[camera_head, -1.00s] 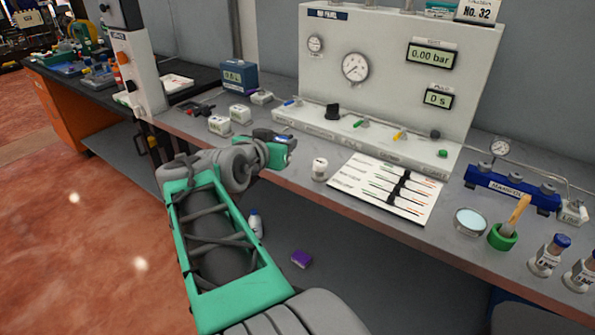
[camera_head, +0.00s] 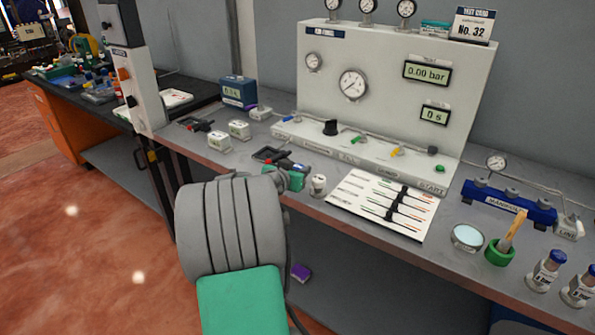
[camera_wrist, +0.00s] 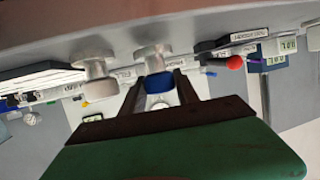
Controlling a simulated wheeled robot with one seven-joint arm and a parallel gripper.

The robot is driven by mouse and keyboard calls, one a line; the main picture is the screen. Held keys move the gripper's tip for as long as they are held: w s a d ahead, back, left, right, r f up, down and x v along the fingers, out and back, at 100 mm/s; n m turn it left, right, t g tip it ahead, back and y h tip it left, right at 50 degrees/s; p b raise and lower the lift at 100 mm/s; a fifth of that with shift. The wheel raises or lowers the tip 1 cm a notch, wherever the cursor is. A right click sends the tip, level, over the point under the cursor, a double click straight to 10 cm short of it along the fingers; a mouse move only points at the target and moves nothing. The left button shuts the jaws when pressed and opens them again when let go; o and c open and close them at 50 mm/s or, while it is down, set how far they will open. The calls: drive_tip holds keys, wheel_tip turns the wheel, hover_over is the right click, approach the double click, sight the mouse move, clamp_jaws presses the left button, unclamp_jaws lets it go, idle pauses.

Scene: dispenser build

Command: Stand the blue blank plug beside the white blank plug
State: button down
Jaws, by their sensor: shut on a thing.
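My gripper (camera_wrist: 160,92) is shut on the blue blank plug (camera_wrist: 157,83), whose blue cap shows between the fingers in the wrist view, with its pale metal stem beyond. The white blank plug (camera_wrist: 97,88) stands just to the left in the wrist view, apart from the blue one and pointing the same way. In the head view the white blank plug (camera_head: 318,186) stands upright on the bench, just right of my gripper (camera_head: 298,174). The blue plug is hidden there behind my arm. I cannot tell whether the blue plug touches the bench.
The gauge panel (camera_head: 390,100) rises behind. The bench's front edge is close to my gripper.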

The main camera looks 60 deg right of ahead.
drive_tip(key=shift+f, duration=0.4)
drive_tip(key=c, duration=0.9)
unclamp_jaws()
drive_tip(key=shift+r, duration=0.1)
